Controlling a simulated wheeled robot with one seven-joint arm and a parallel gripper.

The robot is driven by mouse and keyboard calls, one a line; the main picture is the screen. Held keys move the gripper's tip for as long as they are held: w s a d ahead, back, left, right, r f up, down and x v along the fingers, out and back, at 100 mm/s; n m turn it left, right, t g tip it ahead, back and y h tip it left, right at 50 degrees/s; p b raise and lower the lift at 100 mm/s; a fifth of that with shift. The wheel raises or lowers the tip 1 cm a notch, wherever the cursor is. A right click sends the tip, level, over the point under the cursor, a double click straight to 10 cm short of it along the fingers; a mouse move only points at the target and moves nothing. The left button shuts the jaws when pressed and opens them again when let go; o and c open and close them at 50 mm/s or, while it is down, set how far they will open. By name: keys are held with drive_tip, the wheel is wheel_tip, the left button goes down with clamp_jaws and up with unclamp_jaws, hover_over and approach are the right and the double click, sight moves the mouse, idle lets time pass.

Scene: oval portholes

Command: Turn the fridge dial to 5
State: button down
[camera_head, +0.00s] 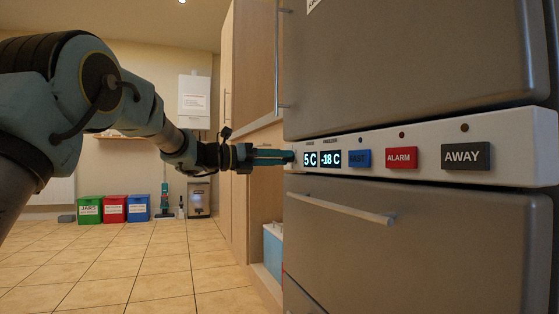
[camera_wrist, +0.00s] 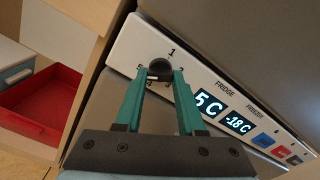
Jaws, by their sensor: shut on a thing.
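The fridge dial (camera_wrist: 160,67) is a small dark round knob at the left end of the white control panel (camera_wrist: 135,45). Small numbers ring it: 1 stands above, 2 to the right, 5 to the left, and others are partly covered by the fingers. My gripper (camera_wrist: 160,76) has one teal finger on each side of the dial and is shut on it. Where the dial's pointer stands is too small to tell. In the head view my gripper (camera_head: 291,157) reaches the panel's left end and hides the dial. The fridge display (camera_head: 310,159) reads 5 C.
Right of it the freezer display (camera_head: 331,159) reads -18 C, then come a blue button (camera_head: 359,159), the red ALARM button (camera_head: 401,158) and the black AWAY button (camera_head: 465,156). A drawer handle (camera_head: 340,208) juts out below. A red bin (camera_wrist: 45,105) lies lower left.

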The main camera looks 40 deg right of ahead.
drive_tip(key=c, duration=0.5)
unclamp_jaws()
drive_tip(key=shift+a, duration=0.1)
drive_tip(key=shift+p+v, duration=1.75)
drive_tip(key=shift+v, duration=3.6)
drive_tip(key=shift+w, duration=0.1)
